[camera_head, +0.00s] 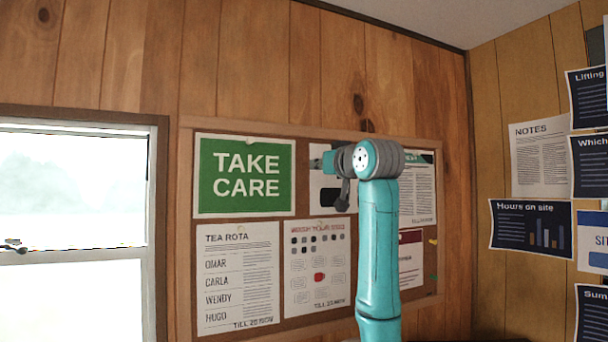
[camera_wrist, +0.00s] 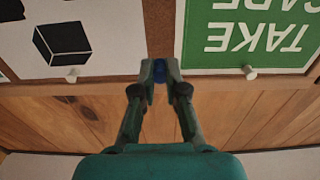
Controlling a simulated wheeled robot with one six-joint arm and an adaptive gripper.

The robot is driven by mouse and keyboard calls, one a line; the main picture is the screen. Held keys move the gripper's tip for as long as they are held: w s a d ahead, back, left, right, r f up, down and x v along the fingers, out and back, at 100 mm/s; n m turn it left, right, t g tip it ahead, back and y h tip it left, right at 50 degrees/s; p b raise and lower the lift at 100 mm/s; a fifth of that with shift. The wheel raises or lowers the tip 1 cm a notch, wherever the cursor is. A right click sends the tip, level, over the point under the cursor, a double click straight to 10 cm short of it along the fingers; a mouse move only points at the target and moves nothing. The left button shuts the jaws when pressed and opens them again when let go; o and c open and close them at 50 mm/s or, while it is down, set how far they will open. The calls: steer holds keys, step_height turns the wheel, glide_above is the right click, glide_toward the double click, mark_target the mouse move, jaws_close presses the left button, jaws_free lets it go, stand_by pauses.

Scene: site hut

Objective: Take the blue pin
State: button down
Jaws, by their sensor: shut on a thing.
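The blue pin (camera_wrist: 159,72) shows in the wrist view, between my fingertips at the wooden frame edge of the cork board, in the gap between a white sheet and the green sign. My gripper (camera_wrist: 160,74) is shut on it. I cannot tell whether the pin is still in the board. In the head view my gripper (camera_head: 318,162) is at the board's upper part, just right of the green sign. The pin cannot be made out there.
The cork board (camera_head: 287,226) carries the green TAKE CARE sign (camera_head: 245,205) and several sheets. White pins (camera_wrist: 72,75) (camera_wrist: 249,72) sit either side of my fingers in the wrist view. A window (camera_head: 75,190) is at left; more sheets hang on the right wall.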

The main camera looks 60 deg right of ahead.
steer(key=shift+s+a+r, duration=0.5)
steer(key=shift+s+r, duration=0.1)
steer(key=shift+s, duration=0.25)
